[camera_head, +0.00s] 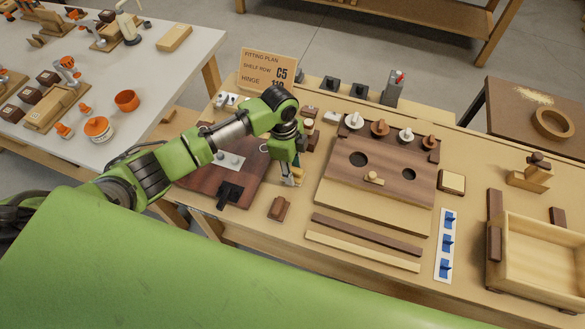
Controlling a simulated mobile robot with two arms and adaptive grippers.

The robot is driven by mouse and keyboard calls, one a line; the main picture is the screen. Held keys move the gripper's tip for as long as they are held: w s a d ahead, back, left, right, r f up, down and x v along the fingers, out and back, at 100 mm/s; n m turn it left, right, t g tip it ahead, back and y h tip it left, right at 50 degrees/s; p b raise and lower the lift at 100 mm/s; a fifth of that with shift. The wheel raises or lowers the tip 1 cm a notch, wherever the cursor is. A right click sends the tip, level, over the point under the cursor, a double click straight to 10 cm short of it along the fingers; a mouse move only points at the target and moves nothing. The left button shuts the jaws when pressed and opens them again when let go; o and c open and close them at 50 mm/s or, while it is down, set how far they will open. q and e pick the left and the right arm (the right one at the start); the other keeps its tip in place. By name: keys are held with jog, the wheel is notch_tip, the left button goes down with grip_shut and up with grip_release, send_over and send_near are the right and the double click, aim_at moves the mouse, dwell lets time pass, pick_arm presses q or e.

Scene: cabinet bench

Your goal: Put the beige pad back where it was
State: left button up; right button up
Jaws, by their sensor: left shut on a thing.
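My left gripper (292,177) points down over the bench, between the dark red-brown board and the drilled wooden panel. It is shut on a small pale thing, mostly hidden by the fingers; I cannot tell for sure whether this is the beige pad. A square beige pad-like piece with a dark edge (452,181) lies flat on the bench, right of the drilled panel (378,172) and apart from my gripper. My right gripper is not in view.
The red-brown board (198,178) lies left of my gripper. A small brown block (279,207) and two long strips (365,250) lie in front. A strip with blue clips (446,243) and an open wooden box (540,258) are at right. A sign (268,70) stands behind.

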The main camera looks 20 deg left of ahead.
pick_arm(q)
jog(key=shift+f, duration=0.2)
jog(key=shift+f, duration=0.15)
jog(key=o, duration=1)
jog(key=r, duration=0.4)
jog(key=a+r+b, duration=0.1)
jog(key=r, duration=0.7)
jog(key=shift+a+r, duration=0.15)
jog(key=shift+a, duration=0.05)
